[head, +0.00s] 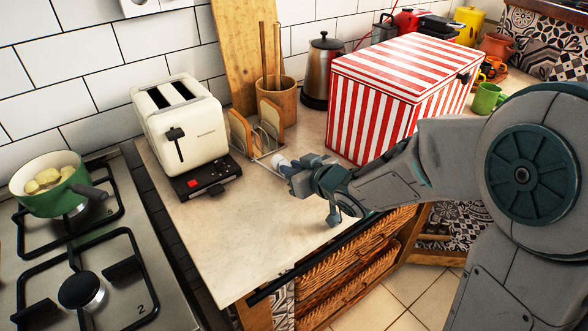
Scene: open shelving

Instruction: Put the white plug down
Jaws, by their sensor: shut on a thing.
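My gripper (288,169) is over the counter, between the toaster and the striped box. It is shut on a small white thing at its tip, which looks like the white plug (278,159). The plug is small in the picture and partly hidden by the fingers. It shows just in front of the wire rack, and I cannot tell whether it touches the rack or the counter (235,235).
A red-and-white striped box (385,105) is behind my arm. A stove with a green pot (50,195) is far left. The front counter is clear.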

